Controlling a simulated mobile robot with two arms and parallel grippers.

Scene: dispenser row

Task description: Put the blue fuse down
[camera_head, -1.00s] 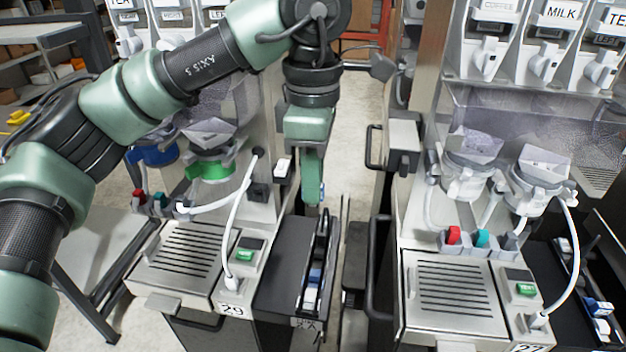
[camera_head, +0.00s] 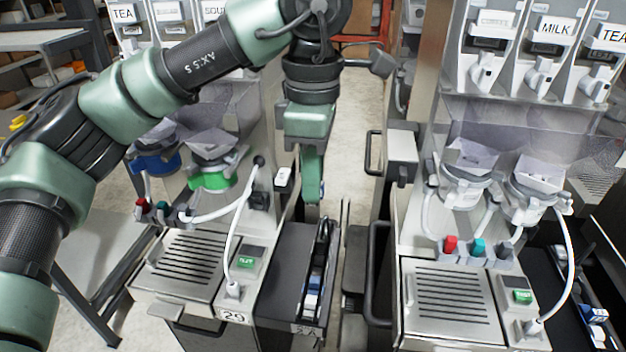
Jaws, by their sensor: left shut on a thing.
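My left gripper (camera_head: 312,188) hangs down in the middle of the view, between the two dispenser machines. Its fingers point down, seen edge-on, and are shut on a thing. Only a small bluish edge shows at the right side of the fingertips, which fits the blue fuse; the rest of it is hidden. The gripper appears above the far end of a narrow black holder (camera_head: 324,240) on a dark side shelf (camera_head: 285,265). Blue and white pieces (camera_head: 313,288) sit in the holder's near part. My right gripper is out of view.
The left machine (camera_head: 180,262), numbered 29, stands beside the shelf. The right machine (camera_head: 450,300) stands across a narrow gap, with a black handle (camera_head: 378,270) facing it. White hoses loop in front of both. Another dark shelf with blue and white pieces (camera_head: 594,314) is at far right.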

